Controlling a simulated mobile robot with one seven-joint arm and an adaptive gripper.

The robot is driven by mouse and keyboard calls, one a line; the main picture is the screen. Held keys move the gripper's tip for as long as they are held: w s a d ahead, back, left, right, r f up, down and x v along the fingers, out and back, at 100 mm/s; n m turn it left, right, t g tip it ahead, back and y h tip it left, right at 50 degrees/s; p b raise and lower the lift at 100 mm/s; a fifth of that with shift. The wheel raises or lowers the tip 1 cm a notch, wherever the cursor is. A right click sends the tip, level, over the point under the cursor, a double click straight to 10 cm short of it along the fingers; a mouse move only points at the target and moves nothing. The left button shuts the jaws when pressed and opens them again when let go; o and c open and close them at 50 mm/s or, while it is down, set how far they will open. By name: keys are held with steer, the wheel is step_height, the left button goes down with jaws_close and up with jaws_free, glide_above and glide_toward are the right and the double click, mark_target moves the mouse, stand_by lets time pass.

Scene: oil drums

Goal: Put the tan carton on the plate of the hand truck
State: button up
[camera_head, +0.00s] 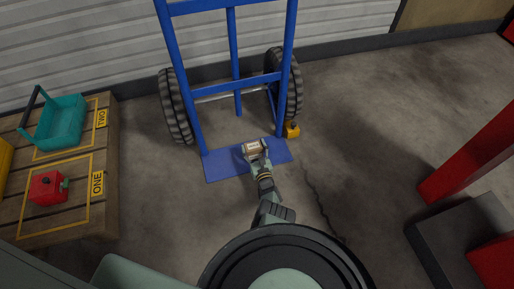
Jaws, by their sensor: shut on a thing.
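The tan carton (253,147) is a small box with a pale label on top. It shows over the blue plate (223,167) of the hand truck (181,75). My gripper (257,156) is shut on the carton, reaching in from the front. I cannot tell whether the carton touches the plate or is held a little above it. The hand truck stands upright with its two black wheels at the back, and its plate lies flat on the floor toward me. My gripper and wrist hide part of the plate.
A small yellow object (291,129) sits by the right wheel. A red post (470,155) stands at right. A thin dark line runs along the floor.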

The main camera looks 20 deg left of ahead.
steer(key=shift+f, duration=0.1)
steer(key=shift+f, duration=0.15)
steer(key=o, duration=1.2)
steer(key=shift+o, duration=0.2)
